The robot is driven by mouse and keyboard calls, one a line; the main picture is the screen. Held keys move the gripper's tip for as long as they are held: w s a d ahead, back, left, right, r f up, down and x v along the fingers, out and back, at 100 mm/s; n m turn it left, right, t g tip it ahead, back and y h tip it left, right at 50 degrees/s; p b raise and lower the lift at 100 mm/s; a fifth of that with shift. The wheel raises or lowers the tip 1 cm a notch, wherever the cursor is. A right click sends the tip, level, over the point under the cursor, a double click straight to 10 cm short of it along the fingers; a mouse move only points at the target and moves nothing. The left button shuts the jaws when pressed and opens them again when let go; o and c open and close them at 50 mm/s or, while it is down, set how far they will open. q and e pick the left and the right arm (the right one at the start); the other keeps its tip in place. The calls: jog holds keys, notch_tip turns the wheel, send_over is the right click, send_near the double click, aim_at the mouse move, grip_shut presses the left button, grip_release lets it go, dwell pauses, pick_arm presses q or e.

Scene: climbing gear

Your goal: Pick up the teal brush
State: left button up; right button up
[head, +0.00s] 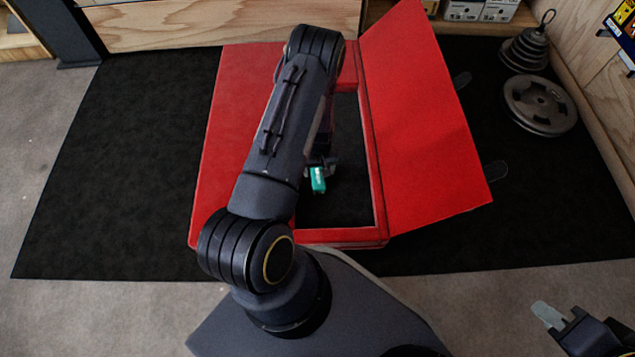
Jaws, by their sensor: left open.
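The teal brush (318,181) shows as a small teal piece inside the red box (217,150), in the dark opening. My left arm reaches over the box and hides much of its inside. My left gripper (321,166) is open, pointing down into the opening, right at the brush. The arm and gripper cover part of the brush, and I cannot tell whether the fingers touch it. My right gripper (548,315) is at the lower right, outside the box and far from the brush. Its fingers are too unclear to tell open from shut.
The box's red lid (425,115) stands open to the right. A black mat (110,170) lies under the box. Weight plates (540,104) and a kettlebell-like stack (527,48) stand at the upper right. Small boxes (480,10) sit at the back. The mat's left side is clear.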

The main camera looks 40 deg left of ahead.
aim_at(318, 180)
pick_arm(q)
notch_tip(318, 180, down, 2)
jog(key=shift+f+b, duration=0.15)
jog(key=shift+b, duration=0.25)
notch_tip(318, 180, down, 5)
jog(key=b, duration=0.3)
jog(key=c, duration=1.1)
